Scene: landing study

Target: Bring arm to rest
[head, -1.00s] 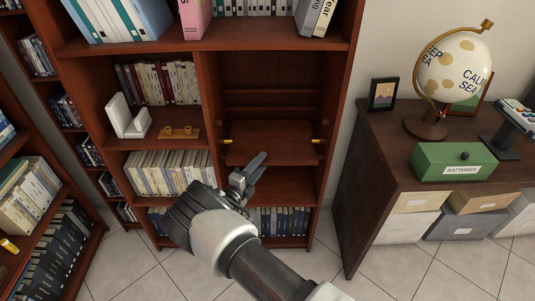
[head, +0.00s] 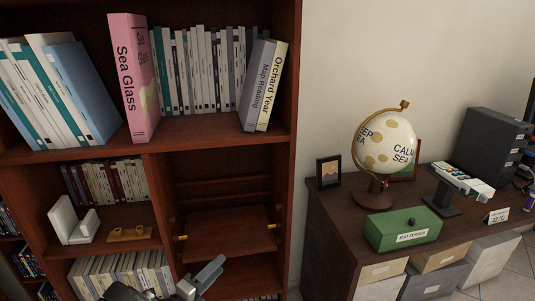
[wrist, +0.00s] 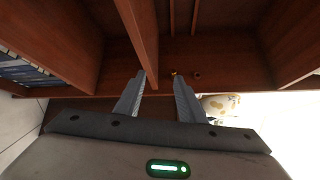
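My gripper (head: 208,274) shows at the bottom edge of the head view, in front of the bookcase (head: 297,150). Only its grey fingers and part of the dark hand are in the picture; the rest of my arm is out of frame. In the wrist view my gripper (wrist: 160,84) has its two fingers apart with nothing held between them. Reddish-brown shelf boards and an upright panel (wrist: 140,35) stand beyond the fingertips. I cannot tell how far the fingers are from the wood.
A shelf board (head: 230,232) sits in the open bay with yellow pegs beside it. A pink book (head: 135,75) and other books fill the upper shelf. At right, a dark cabinet (head: 325,235) bears a globe (head: 385,143), a green batteries box (head: 403,230) and a framed picture (head: 328,172).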

